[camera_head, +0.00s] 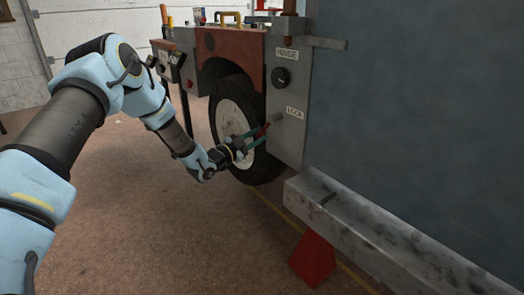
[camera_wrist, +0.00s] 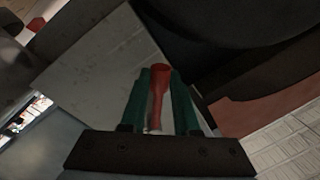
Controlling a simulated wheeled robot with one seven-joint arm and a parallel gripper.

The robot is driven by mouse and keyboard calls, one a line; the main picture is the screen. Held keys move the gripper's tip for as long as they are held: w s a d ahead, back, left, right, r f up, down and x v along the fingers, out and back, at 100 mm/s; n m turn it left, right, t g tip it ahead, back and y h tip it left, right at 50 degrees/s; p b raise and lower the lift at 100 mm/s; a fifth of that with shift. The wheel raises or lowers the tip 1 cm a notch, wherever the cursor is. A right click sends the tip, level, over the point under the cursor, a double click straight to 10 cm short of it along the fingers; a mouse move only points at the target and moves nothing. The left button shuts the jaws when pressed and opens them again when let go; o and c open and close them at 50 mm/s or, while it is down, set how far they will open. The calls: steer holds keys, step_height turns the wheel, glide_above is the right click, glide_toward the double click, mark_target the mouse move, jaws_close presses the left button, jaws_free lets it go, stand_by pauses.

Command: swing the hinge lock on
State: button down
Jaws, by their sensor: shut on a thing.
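The hinge lock's red lever (camera_head: 263,130) is beside the LOCK label (camera_head: 296,112) on a grey metal post. My gripper (camera_head: 259,137) reaches it from the left, with its green fingers on either side of it. In the wrist view, the red lever (camera_wrist: 158,88) stands between the two green fingers (camera_wrist: 160,80), which are shut on it. The lever's far end and its pivot are partly hidden by the fingers and hard to make out.
A black round knob (camera_head: 281,77) sits below the HINGE label (camera_head: 287,53). A black tyre (camera_head: 262,166) is close behind my gripper. A large blue-grey panel (camera_head: 430,120) fills the right. A red wedge (camera_head: 313,258) lies under the grey beam (camera_head: 350,222). The floor at left is clear.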

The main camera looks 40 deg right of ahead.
steer(key=w+r+m+g+b, duration=0.2)
steer(key=w+r+m+b, duration=0.1)
steer(key=r+m+b, duration=0.3)
steer(key=shift+w+m+h+b, duration=0.35)
steer(key=shift+m+b, duration=1)
steer(key=shift+m, duration=0.55)
steer(key=shift+d, duration=0.1)
steer(key=c, duration=0.7)
jaws_free()
steer(key=shift+o, duration=0.2)
steer(key=a+f+p, duration=0.1)
steer(key=a, duration=0.9)
steer(key=shift+w+a+f, duration=0.2)
steer(key=shift+a+f, duration=0.1)
steer(key=shift+a, duration=0.05)
